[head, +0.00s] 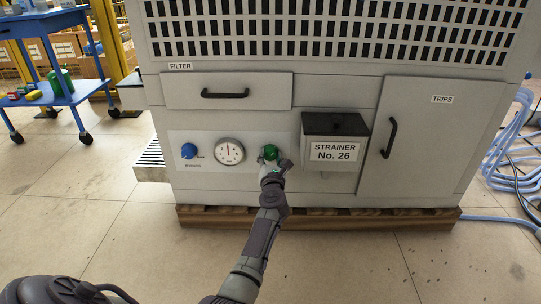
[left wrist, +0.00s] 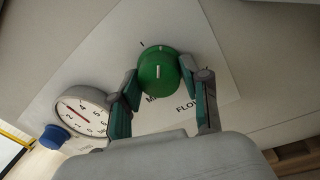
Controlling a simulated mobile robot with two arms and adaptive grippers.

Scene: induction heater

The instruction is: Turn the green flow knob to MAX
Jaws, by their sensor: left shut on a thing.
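The green flow knob (head: 270,152) is on the cabinet's white panel, right of the round gauge (head: 230,151). My left gripper (head: 271,162) reaches up to it from below. In the left wrist view the green knob (left wrist: 160,70) sits between the two fingers of my left gripper (left wrist: 160,84), which is shut on it. A white line marks the knob's face. Black lettering on the panel beside it is partly hidden by the knob and fingers. My right gripper does not show.
A blue knob (head: 189,150) is left of the gauge. The STRAINER No. 26 box (head: 335,138) juts out close to the right of my gripper. The FILTER drawer (head: 228,90) is above. A blue cart (head: 62,93) stands at left; hoses (head: 515,145) lie at right.

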